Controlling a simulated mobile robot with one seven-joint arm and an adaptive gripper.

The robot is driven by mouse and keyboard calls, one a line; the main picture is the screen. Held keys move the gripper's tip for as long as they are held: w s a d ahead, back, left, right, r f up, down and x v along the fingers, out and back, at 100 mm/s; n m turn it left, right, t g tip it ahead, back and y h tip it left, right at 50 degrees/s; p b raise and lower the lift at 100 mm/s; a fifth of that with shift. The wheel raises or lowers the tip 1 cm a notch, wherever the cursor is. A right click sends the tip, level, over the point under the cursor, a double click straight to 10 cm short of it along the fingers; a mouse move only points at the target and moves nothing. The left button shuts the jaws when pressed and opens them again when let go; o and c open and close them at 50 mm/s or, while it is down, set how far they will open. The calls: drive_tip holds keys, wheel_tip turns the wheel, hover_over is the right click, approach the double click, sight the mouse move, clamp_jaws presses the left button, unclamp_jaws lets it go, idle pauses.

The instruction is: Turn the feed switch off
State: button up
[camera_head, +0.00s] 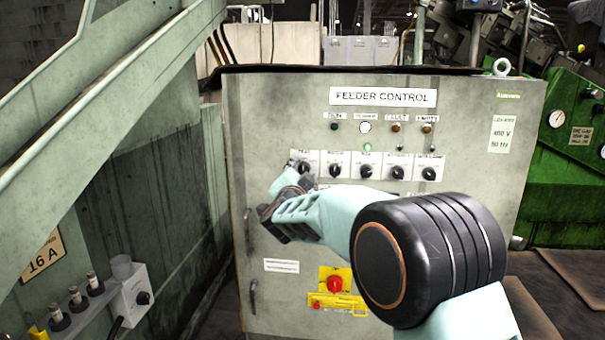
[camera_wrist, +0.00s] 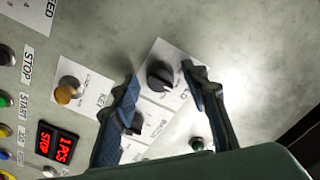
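The feed switch is a black rotary knob on a white label plate. In the head view it (camera_head: 306,168) is the leftmost knob in the row on the grey feeder control cabinet (camera_head: 265,110), partly behind my gripper. In the wrist view the knob (camera_wrist: 160,76) shows between the two fingers, its label partly covered. My gripper (camera_wrist: 160,73) is open, with one finger on each side of the knob in the picture. In the head view my gripper (camera_head: 296,178) is in front of the panel's left side. I cannot tell whether the fingers touch the knob, or its exact setting.
Other knobs (camera_head: 397,172) continue the row to the right, with indicator lamps (camera_head: 365,127) above. A red emergency button on a yellow plate (camera_head: 334,284) sits lower down. The wrist view shows a red display (camera_wrist: 57,142) and several buttons. A sloping grey beam (camera_head: 90,110) stands left.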

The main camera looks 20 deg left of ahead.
drive_tip(key=v, duration=1.2)
drive_tip(key=shift+a, duration=0.1)
idle(0.4)
